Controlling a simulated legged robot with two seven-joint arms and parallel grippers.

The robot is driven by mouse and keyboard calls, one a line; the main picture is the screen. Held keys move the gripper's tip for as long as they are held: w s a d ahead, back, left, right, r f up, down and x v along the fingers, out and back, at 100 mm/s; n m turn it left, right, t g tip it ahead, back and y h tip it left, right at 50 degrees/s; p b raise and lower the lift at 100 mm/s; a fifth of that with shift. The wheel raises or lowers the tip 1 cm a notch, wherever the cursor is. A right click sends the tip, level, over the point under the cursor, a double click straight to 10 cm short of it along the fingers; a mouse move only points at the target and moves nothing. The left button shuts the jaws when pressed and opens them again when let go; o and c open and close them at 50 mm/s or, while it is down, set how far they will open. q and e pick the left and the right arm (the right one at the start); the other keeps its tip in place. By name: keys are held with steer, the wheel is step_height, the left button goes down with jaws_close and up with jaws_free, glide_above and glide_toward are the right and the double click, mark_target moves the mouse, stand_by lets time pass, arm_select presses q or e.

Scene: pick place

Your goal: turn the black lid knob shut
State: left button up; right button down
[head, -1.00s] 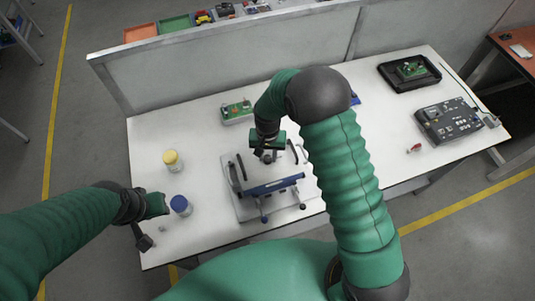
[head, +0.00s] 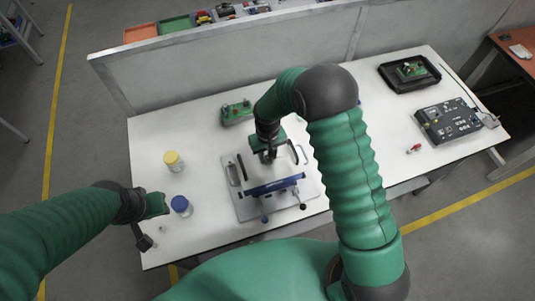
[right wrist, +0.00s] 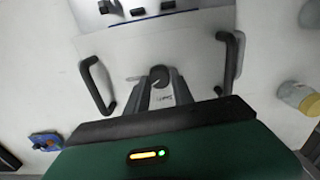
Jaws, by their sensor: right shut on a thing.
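The black lid knob (right wrist: 159,76) sits in the middle of a pale lid (right wrist: 185,55) with a black handle on each side. My right gripper (right wrist: 160,90) is shut on the knob, one finger on each side of it. In the head view my right gripper (head: 267,153) points down over the boxy device (head: 272,178) with the blue front edge, and hides the knob there. My left gripper (head: 157,205) hangs at the left of the table beside the blue-capped jar; its fingers are too small to read.
A blue-capped jar (head: 181,205) and a yellow-capped jar (head: 173,161) stand left of the device. A green circuit board (head: 237,112) lies behind it. A black control box (head: 447,120) and black tray (head: 409,73) are at right. A low partition (head: 230,70) runs along the back.

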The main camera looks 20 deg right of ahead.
steer(key=n, duration=0.3)
steer(key=shift+n, duration=0.4)
steer(key=n+p, duration=0.1)
steer(key=n, duration=0.1)
steer(key=shift+n, duration=0.3)
steer(key=n+p, duration=0.1)
steer(key=n, duration=0.5)
steer(key=shift+d, duration=0.1)
steer(key=c, duration=1.4)
jaws_free()
steer(key=shift+o, duration=1.5)
steer(key=shift+d, duration=0.1)
